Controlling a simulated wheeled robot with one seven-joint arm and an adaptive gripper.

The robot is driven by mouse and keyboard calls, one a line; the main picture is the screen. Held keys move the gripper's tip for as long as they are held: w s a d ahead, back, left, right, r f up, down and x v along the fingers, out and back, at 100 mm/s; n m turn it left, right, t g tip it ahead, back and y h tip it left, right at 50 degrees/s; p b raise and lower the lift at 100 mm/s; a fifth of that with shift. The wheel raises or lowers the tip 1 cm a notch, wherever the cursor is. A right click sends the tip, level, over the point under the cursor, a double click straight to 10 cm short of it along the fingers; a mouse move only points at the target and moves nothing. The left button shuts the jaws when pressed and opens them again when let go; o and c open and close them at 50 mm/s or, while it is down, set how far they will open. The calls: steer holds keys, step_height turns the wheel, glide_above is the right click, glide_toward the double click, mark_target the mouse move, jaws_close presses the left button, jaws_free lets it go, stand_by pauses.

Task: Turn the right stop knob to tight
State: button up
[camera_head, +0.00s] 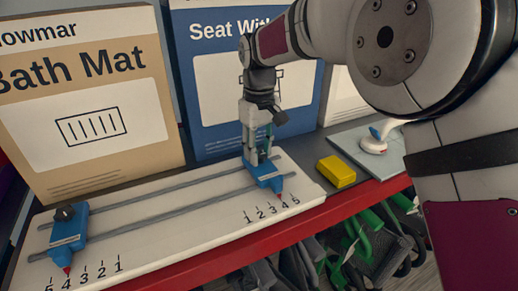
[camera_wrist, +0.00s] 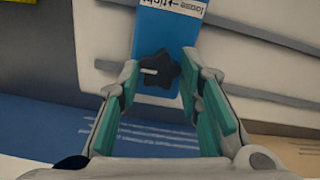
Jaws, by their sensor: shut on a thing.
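The right stop (camera_head: 264,176) is a blue block on two grey rails, its red pointer by the 3 and 4 of the right-hand scale. Its knob (camera_wrist: 160,71) is dark and star-shaped, with a white mark pointing left in the wrist view. My gripper (camera_head: 262,160) comes down from above onto this stop and hides the knob in the head view. In the wrist view its teal-padded fingers (camera_wrist: 163,76) are shut on the knob, one on each side.
The left stop (camera_head: 68,237) with a dark knob (camera_head: 64,212) sits on the same white board (camera_head: 180,222). A yellow block (camera_head: 336,172) and a grey panel (camera_head: 352,142) lie to the right. Large boxes (camera_head: 100,130) stand close behind. A red shelf edge (camera_head: 240,262) runs in front.

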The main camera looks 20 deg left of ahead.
mark_target(260, 155)
steer(key=m+p, duration=0.1)
steer(key=m, duration=0.5)
steer(key=shift+r, duration=0.1)
steer(key=m+p, duration=0.1)
steer(key=m, duration=0.5)
stand_by(0.5)
steer(key=o, duration=1.2)
steer(key=shift+c, duration=0.2)
step_height(260, 155, up, 12)
